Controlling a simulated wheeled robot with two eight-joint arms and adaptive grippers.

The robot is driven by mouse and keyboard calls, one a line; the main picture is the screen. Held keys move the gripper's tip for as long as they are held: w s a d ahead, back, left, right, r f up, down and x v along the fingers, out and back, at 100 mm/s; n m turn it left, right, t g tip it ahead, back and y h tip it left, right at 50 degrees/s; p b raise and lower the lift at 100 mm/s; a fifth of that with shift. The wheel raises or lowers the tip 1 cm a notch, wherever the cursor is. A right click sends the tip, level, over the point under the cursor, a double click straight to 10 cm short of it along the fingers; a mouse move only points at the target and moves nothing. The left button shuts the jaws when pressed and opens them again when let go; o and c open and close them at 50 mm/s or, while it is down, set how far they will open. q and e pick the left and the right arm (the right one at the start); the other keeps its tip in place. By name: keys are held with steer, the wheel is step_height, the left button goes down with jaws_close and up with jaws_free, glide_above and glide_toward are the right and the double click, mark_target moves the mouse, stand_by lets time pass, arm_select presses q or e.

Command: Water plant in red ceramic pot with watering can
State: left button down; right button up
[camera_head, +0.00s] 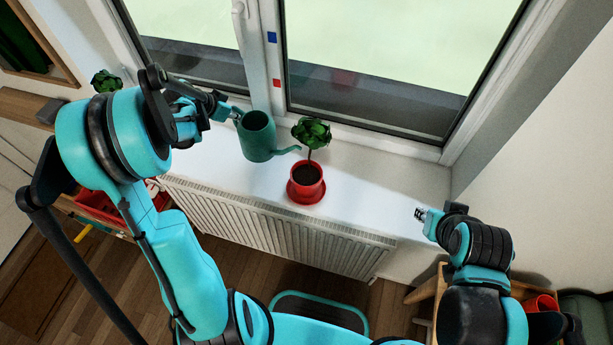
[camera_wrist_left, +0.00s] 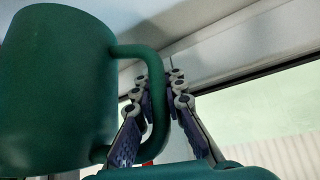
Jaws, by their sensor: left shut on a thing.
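A green watering can (camera_head: 257,136) is on or just above the white windowsill, its spout pointing right toward the plant. My left gripper (camera_head: 236,116) is shut on the can's handle at its left side. The left wrist view shows the can (camera_wrist_left: 55,90) close up, with its handle between the fingers of my left gripper (camera_wrist_left: 165,85). The red ceramic pot (camera_head: 306,184) with dark soil and a leafy green plant (camera_head: 311,132) stands on a red saucer right of the can. My right gripper (camera_head: 421,214) is empty at the right end of the sill; its fingers are too small to judge.
The window (camera_head: 370,50) and its frame rise behind the sill. A white radiator (camera_head: 270,228) is below it. Another green plant (camera_head: 106,81) is at the far left, partly behind my left arm. The sill (camera_head: 375,185) right of the red pot is clear.

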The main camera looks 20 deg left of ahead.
arm_select(q)
steer(key=shift+d+f+b, duration=0.15)
steer(key=shift+f+b, duration=0.15)
steer(key=shift+f, duration=0.2)
steer(key=shift+s+r, duration=0.1)
step_height(320, 180, up, 5)
steer(key=p, duration=0.3)
stand_by(0.7)
